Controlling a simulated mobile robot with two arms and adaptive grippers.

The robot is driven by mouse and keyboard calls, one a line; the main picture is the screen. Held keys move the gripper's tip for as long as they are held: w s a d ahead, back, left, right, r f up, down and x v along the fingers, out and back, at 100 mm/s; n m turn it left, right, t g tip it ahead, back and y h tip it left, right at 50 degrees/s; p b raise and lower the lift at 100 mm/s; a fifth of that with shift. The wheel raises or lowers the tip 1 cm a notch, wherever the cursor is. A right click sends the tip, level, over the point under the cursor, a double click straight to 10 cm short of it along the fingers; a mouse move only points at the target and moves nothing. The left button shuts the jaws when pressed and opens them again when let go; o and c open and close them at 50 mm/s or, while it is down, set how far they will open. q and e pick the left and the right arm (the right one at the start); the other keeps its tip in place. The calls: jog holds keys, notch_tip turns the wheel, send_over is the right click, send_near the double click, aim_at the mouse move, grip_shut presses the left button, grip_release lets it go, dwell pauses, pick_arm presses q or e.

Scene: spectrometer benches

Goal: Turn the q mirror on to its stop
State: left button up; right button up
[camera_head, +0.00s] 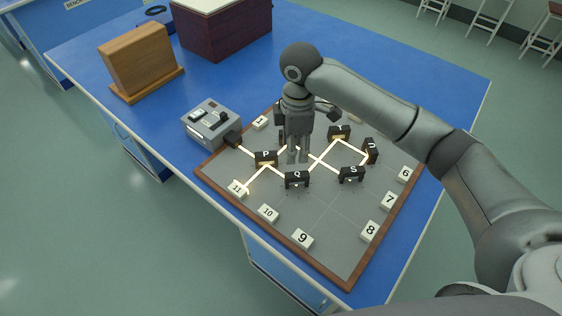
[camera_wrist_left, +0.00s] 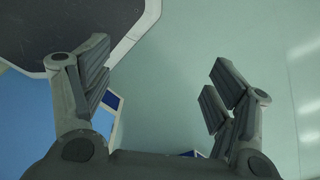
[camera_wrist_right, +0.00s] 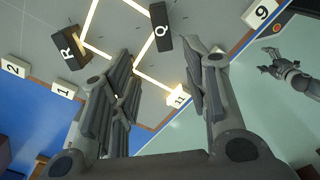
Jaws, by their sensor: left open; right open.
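The q mirror (camera_head: 297,179) is a small black block with a white Q, standing upright on the grey board (camera_head: 325,215). In the right wrist view the q mirror (camera_wrist_right: 161,28) lies just beyond the fingertips, roughly between them. My right gripper (camera_head: 297,157) points down over the board, behind the q mirror in the head view. It is open, empty and apart from the block. A bright beam zigzags between the blocks and reaches the glowing 11 tile (camera_head: 238,188). My left gripper (camera_wrist_left: 160,80) is open and empty over the floor, outside the head view.
Other black blocks P (camera_head: 266,158), S (camera_head: 351,174) and R (camera_wrist_right: 71,48) stand close by. A grey source box (camera_head: 211,124) sits at the board's left corner. Numbered tiles, such as 9 (camera_head: 302,238), line the edge. The board's front area is clear.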

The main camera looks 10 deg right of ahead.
aim_at(296, 174)
jog(key=f, duration=0.3)
jog(key=s+f, duration=0.1)
jog(key=shift+d+f+p, duration=0.3)
jog(key=shift+d+p, duration=0.1)
jog(key=f, duration=0.4)
jog(key=shift+w+a+f, duration=0.2)
jog(key=shift+w, duration=0.05)
jog(key=shift+f+p, duration=0.3)
jog(key=shift+f, duration=0.1)
pick_arm(q)
jog(key=shift+s+d+r, duration=0.2)
jog(key=shift+r, duration=0.25)
jog(key=shift+s+d+r, duration=0.15)
jog(key=shift+r, duration=0.25)
pick_arm(e)
jog(key=shift+f, duration=0.4)
jog(key=shift+c, duration=0.3)
jog(key=c, duration=0.7)
pick_arm(q)
jog(key=shift+s, duration=0.2)
pick_arm(e)
grip_shut()
